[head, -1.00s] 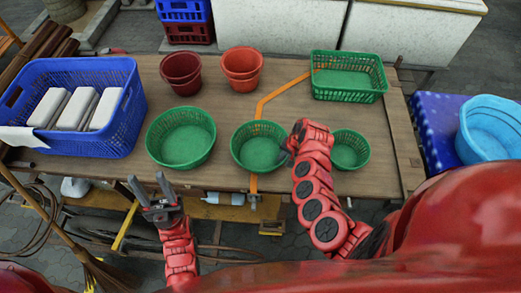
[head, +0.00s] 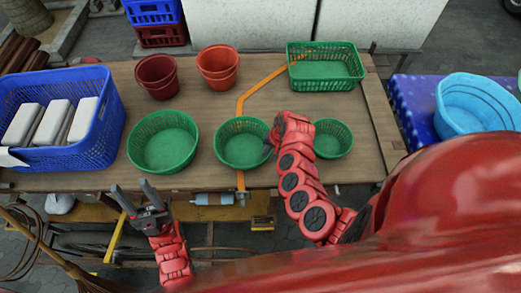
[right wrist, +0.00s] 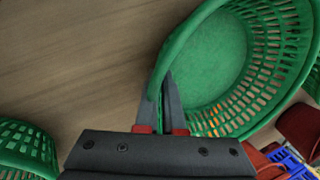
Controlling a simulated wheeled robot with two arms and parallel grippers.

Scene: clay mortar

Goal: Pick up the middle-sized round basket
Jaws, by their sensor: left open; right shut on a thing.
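The middle-sized round green basket (head: 240,146) stands upright on the wooden table, between a larger and a smaller round green basket. My right gripper (head: 269,149) is at its right side. In the right wrist view, the fingers (right wrist: 160,104) are shut on the rim of this basket (right wrist: 214,66), one finger on each side of its wall. I cannot tell whether the basket is lifted off the table. My left gripper (head: 133,192) is open and empty, in front of the table's front edge, below the larger basket.
The larger round basket (head: 163,146) is left and the smaller one (head: 332,140) right, close to my right arm. A blue crate (head: 97,143) is left, a rectangular green basket (head: 325,71) back right.

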